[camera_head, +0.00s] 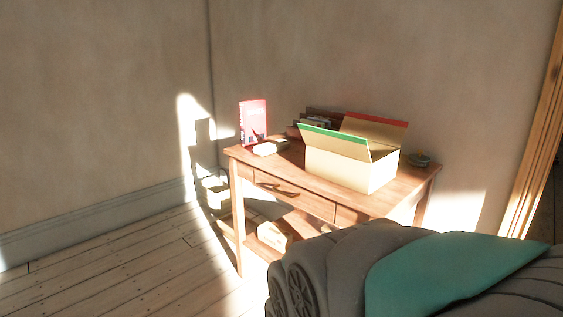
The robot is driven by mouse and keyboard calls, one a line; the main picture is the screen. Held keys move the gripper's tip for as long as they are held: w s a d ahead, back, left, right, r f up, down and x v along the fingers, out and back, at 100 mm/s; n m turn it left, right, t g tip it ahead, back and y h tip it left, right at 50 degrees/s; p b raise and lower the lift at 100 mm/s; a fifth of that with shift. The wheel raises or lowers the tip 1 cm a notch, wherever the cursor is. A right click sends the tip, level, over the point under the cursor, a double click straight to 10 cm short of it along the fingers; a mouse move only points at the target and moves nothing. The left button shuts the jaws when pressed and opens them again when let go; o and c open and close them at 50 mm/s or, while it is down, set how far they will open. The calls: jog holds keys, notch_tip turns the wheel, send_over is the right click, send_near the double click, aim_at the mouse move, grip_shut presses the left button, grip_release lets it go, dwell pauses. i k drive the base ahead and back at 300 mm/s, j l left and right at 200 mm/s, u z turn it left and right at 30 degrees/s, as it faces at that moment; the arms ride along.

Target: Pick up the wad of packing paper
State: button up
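I cannot clearly make out a wad of packing paper. A small pale object (270,147) lies on the wooden table's top, just in front of a red book or box; it is too small and bright to identify. Another pale, cream-coloured object (273,236) sits low under the table, partly hidden by the grey furniture in front. The open cardboard box (340,171) on the table has its flaps up, and its inside is hidden. My gripper is not in view.
The wooden table (300,196) stands by the wall. The upright red item (253,122) and a small dark dish (419,160) are on it. Grey upholstered furniture (345,255) with a teal cloth (440,268) blocks the front right. Floor (130,265) at left is clear.

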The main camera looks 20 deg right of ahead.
aim_at(269, 148)
jog(key=i+l, duration=0.15)
jog(key=l, duration=0.25)
jog(key=i+l, duration=0.1)
jog(key=l, duration=0.35)
jog(key=i+l+u, duration=0.1)
jog(key=l, duration=0.3)
jog(key=i+l, duration=0.15)
jog(key=l, duration=0.3)
jog(key=i+l+u, duration=0.1)
jog(key=l, duration=0.3)
jog(key=i+l, duration=0.1)
jog(key=l, duration=0.35)
jog(key=k+j, duration=0.15)
jog(key=j, duration=0.2)
